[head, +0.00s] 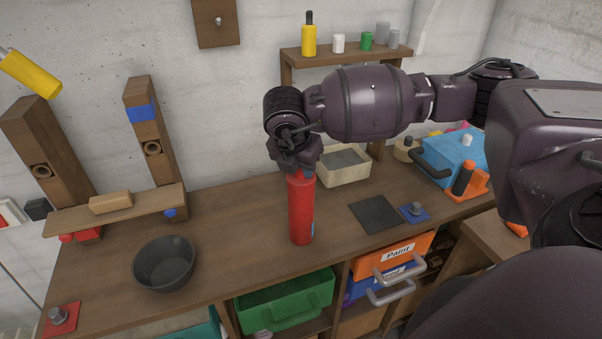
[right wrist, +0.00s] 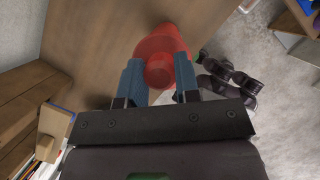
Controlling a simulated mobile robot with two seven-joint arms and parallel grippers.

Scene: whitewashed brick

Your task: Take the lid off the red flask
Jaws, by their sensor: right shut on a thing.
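The red flask (head: 301,215) stands upright on the wooden bench, near its front edge. My right gripper (head: 298,168) is above it, pointing down, and covers most of its top. In the right wrist view the flask's wider red body (right wrist: 163,43) shows beyond my two blue-grey fingers. The narrower red lid (right wrist: 159,72) is between those fingers, and the right gripper (right wrist: 158,78) is shut on it. The lid appears to sit on the flask; I see no gap between them. My left gripper is not in view.
A dark bowl (head: 165,264) stands left of the flask. A light bin (head: 344,172) is behind it, and a dark mat (head: 376,214) lies to its right. An open green drawer (head: 287,301) is below the bench front. Bare bench lies between bowl and flask.

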